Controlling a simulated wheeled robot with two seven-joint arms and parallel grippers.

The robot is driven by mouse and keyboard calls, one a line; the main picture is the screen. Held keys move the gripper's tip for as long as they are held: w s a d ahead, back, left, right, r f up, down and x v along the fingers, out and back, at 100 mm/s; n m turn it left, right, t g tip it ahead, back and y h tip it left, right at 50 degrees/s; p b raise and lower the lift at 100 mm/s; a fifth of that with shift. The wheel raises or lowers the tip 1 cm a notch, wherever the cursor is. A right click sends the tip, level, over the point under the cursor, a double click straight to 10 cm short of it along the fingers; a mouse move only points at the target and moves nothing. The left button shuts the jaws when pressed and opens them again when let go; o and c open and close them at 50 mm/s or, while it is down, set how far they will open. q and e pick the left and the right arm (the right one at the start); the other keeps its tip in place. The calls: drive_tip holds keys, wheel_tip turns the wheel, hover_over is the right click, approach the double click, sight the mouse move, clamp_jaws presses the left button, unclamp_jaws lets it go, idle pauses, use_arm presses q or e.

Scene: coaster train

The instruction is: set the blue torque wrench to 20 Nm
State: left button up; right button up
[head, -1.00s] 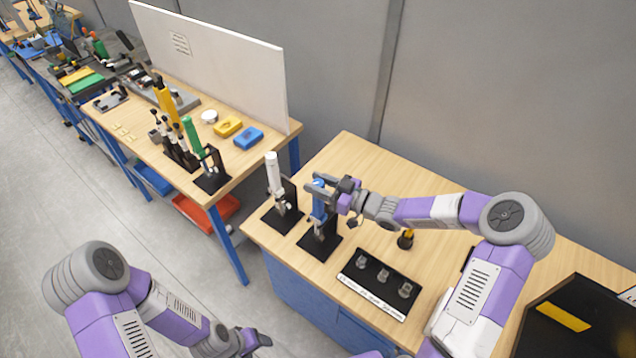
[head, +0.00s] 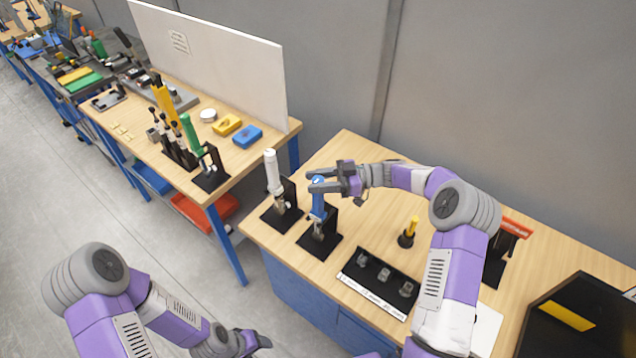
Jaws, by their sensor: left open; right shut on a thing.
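The blue torque wrench (head: 317,208) stands upright in its black stand (head: 318,244) on the right-hand wooden bench. My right gripper (head: 318,183) is shut on the top of its handle, coming in from the right. The gripper hides part of the handle end, and the scale is too small to read. My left gripper (head: 258,342) is open and empty at the bottom of the view, low in front of the bench and well apart from the wrench.
A white torque wrench (head: 273,173) stands just left of the blue one. A black tray (head: 364,274) with sockets, a yellow-handled tool (head: 411,228) and a red tool (head: 515,228) are to the right. A second bench (head: 150,148) stands at left.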

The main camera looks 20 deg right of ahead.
drive_tip(key=shift+n+g, duration=0.3)
drive_tip(key=o, duration=1)
drive_tip(key=shift+c, duration=0.2)
drive_tip(key=d+b, duration=0.1)
drive_tip(key=d, duration=0.6)
drive_tip(key=shift+s+d+b, duration=0.25)
drive_tip(key=shift+s+b, duration=0.05)
drive_tip(key=shift+s, duration=0.05)
